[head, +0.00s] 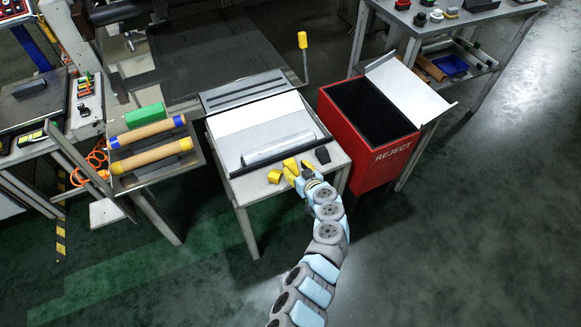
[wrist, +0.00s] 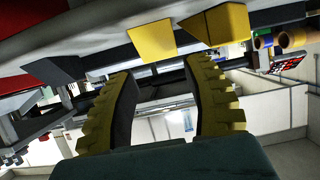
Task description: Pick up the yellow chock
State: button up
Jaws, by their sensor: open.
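A yellow chock (head: 274,177) sits at the front left of the small work table's top. More yellow (head: 290,163) shows right of it, by my gripper (head: 298,169); I cannot tell how much is chock and how much is finger. The wrist view, which looks upside down, shows two yellow blocks, one above the gap between my fingers (wrist: 152,38) and one above the right finger (wrist: 215,30). My gripper is open in the wrist view (wrist: 158,68), with nothing between its fingers. It is at the table's front edge.
A dark block (head: 322,155) sits right of my gripper; it also shows in the wrist view (wrist: 52,66). A silver roll (head: 278,147) lies in the tray behind. A red reject bin (head: 370,160) with its lid open stands close on the right.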

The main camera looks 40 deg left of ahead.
aim_at(290, 162)
jog(key=shift+b+x, duration=1.3)
jog(key=shift+x, duration=1.2)
jog(key=shift+s, duration=0.1)
jog(key=c, duration=0.9)
